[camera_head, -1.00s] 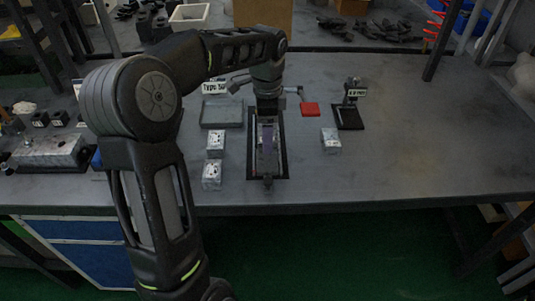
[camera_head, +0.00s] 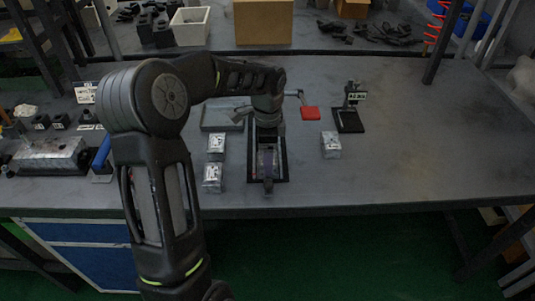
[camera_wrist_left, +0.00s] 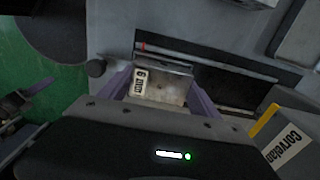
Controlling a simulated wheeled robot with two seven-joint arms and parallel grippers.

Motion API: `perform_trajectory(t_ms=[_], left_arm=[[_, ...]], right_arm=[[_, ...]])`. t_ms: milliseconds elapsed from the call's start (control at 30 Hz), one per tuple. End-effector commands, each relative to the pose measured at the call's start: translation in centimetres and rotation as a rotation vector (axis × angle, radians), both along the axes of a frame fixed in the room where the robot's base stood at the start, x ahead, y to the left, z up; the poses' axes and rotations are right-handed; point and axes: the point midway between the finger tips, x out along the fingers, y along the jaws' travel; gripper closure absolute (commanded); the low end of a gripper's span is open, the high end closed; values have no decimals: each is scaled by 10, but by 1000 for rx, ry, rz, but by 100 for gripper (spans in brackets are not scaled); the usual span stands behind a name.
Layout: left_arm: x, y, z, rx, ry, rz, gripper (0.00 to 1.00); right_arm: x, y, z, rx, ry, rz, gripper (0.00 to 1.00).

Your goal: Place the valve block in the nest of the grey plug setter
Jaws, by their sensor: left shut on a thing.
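My left gripper (camera_head: 267,172) is over the black-based fixture (camera_head: 283,172) at the middle front of the bench. In the left wrist view its purple fingers (camera_wrist_left: 160,94) are shut on a pale metal valve block (camera_wrist_left: 166,90) with a white label. The held block is hidden in the head view. The black-based fixture is mostly covered by my arm, so I cannot tell whether the block touches its nest. A dark slot with a red line (camera_wrist_left: 215,68) lies just beyond the block in the wrist view. My right gripper is not in view.
Two blocks, one behind (camera_head: 216,144) and one in front (camera_head: 212,177), stand left of the fixture. Another block (camera_head: 331,145) stands to its right. A grey tray (camera_head: 215,125), a red pad (camera_head: 310,113) and a black-based stand (camera_head: 350,122) are behind. The bench's right side is clear.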

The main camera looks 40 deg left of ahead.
Motion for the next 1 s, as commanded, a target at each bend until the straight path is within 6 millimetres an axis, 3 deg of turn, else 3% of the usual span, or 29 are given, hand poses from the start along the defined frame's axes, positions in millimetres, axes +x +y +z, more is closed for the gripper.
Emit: perform_trajectory(t_ms=[467,500,767,1000], left_arm=[[0,0,-10,-1,-1,0,91],[0,0,-11,-1,2,0,27],[-3,-2,-14,-4,9,0,6],[-3,-2,-14,-6,12,3,6]], right_arm=[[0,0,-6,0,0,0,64],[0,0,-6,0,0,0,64],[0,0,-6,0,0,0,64],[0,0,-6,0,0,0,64]])
